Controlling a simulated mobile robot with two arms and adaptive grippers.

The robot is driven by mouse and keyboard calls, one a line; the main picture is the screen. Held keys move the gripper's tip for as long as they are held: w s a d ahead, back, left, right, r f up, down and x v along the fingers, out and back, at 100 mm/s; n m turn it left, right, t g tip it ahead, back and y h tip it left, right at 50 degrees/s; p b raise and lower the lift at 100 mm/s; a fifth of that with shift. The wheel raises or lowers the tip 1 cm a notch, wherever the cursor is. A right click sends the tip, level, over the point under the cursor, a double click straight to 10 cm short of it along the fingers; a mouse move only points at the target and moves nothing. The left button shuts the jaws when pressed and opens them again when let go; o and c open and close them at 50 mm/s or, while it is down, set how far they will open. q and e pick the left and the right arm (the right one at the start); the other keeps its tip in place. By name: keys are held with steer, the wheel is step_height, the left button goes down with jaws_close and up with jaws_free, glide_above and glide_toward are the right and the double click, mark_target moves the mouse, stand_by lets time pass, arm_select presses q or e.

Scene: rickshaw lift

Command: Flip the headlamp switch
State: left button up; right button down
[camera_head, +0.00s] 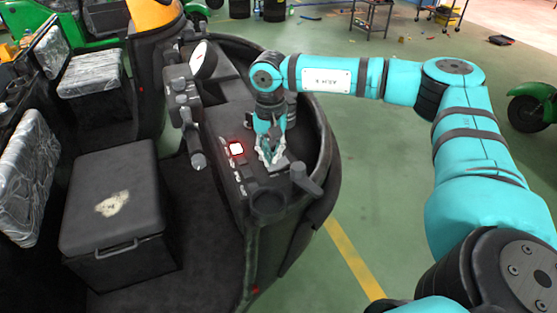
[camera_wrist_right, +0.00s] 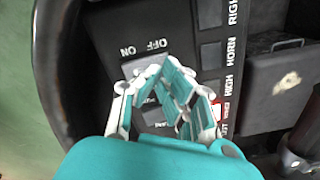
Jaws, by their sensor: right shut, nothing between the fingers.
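My right gripper (camera_head: 270,157) is shut and empty, low over the rickshaw's dashboard (camera_head: 228,118). No headlamp label is readable. My left gripper is not in view.
A red lit button (camera_head: 236,149) is left of the gripper. A column of buttons marked RIGHT, HORN and HIGH (camera_wrist_right: 210,52) runs beside the fingers. A round cup-like holder (camera_head: 268,202) and a black knobbed lever (camera_head: 305,178) are close by. The handlebar (camera_head: 190,130) stands left.

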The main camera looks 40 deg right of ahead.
mark_target(272, 166)
steer(key=shift+r+p, duration=1.65)
steer(key=shift+r, duration=1.25)
steer(key=shift+s+f, duration=0.1)
